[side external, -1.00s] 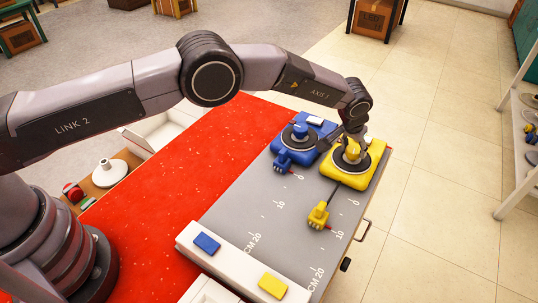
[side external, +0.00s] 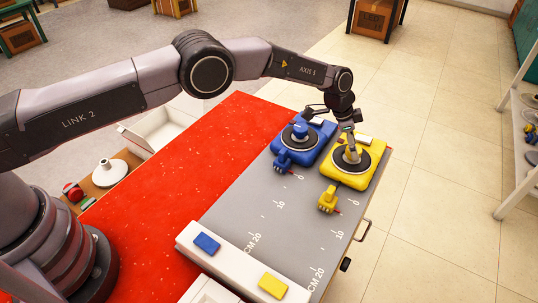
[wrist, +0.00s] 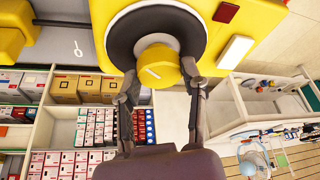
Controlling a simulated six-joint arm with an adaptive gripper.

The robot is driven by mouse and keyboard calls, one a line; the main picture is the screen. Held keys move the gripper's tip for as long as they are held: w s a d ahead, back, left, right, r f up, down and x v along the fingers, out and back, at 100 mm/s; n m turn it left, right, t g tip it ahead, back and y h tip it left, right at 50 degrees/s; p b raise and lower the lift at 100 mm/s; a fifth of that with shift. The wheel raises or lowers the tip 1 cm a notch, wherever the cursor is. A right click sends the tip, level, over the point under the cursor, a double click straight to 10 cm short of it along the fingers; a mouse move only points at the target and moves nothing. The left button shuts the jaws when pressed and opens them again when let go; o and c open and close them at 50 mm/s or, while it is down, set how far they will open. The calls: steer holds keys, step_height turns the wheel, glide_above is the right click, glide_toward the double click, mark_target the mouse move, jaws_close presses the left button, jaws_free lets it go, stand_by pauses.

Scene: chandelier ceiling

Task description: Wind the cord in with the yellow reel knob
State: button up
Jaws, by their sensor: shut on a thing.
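The yellow reel (side external: 345,178) sits at the far end of the grey board, with a dark disc and a round yellow knob (wrist: 157,68) on top. My gripper (wrist: 160,76) is shut on the knob, one finger on each side of it in the wrist view. In the side view my gripper (side external: 351,150) comes down from above and hides most of the knob. A yellow cord-end piece (side external: 327,201) with a red pointer stands close in front of the reel, near the 0 mark.
A blue reel (side external: 318,132) with its own knob and blue end piece (side external: 284,160) stands just left of the yellow one. A white bar with blue and yellow pads (side external: 272,285) crosses the near end. The board (side external: 275,215) between is clear.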

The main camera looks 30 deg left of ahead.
steer(key=shift+m+g, duration=0.3)
steer(key=shift+m, duration=0.7)
steer(key=o, duration=1.1)
steer(key=shift+o, duration=0.2)
steer(key=v, duration=1.2)
steer(key=shift+a, duration=0.15)
steer(key=shift+w+f, duration=0.1)
